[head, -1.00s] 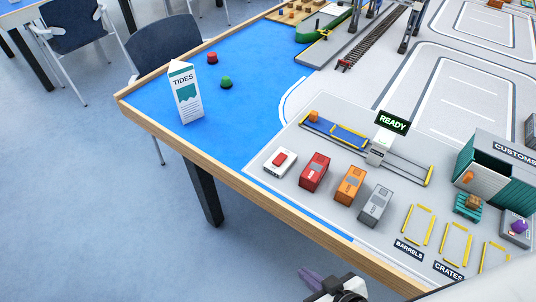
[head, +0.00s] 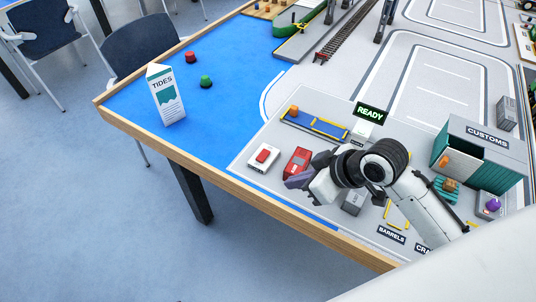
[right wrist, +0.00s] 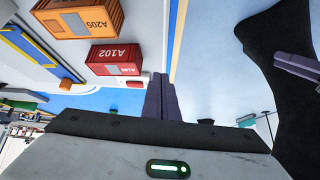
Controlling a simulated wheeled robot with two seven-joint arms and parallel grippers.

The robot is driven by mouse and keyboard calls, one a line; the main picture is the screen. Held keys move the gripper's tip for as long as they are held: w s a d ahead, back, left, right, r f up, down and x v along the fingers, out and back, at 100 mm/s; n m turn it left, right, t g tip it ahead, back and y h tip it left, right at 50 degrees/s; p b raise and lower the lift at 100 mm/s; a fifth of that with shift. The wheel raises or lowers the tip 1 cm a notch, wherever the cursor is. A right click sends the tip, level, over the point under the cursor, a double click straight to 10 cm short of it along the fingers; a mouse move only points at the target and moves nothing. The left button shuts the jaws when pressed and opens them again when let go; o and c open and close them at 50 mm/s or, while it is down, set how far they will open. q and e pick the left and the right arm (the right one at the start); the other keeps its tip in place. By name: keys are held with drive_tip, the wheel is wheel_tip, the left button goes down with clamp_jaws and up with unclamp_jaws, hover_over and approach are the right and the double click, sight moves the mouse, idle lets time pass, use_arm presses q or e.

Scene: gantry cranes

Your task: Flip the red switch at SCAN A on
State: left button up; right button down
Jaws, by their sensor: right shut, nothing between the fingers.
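The red switch (head: 263,156) is a red rocker on a white box, on the grey pad near the table's front edge. Which way the rocker is tipped is too small to tell. My right gripper (head: 292,183) is shut and empty, its purple fingers pointing left, in front of the red container and right of the switch, apart from it. In the right wrist view its fingers (right wrist: 160,97) are together, and part of the switch (right wrist: 136,83) shows beside them. Purple fingers (right wrist: 298,66), seemingly my left gripper, are at that view's right edge. I see no SCAN A label.
A red container (head: 297,163) stands just right of the switch. An orange container (right wrist: 85,18) and a grey one (head: 353,203) are beyond it. Behind is a scanner track with a READY sign (head: 370,112).

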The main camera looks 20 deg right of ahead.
drive_tip(key=w+d+r+n+y, duration=0.1)
drive_tip(key=w+r, duration=0.5)
drive_tip(key=r, duration=0.2)
drive_tip(key=shift+d+n+t, duration=0.3)
drive_tip(key=shift+d, duration=0.05)
drive_tip(key=shift+f, duration=0.1)
hover_over(258, 159)
drive_tip(key=s+d, duration=0.2)
drive_tip(key=s, duration=0.1)
drive_tip(key=f, duration=0.7)
drive_tip(key=shift+w+a, duration=0.1)
drive_tip(key=shift+w, duration=0.1)
wheel_tip(258, 159, down, 2)
drive_tip(key=shift+f, duration=1.05)
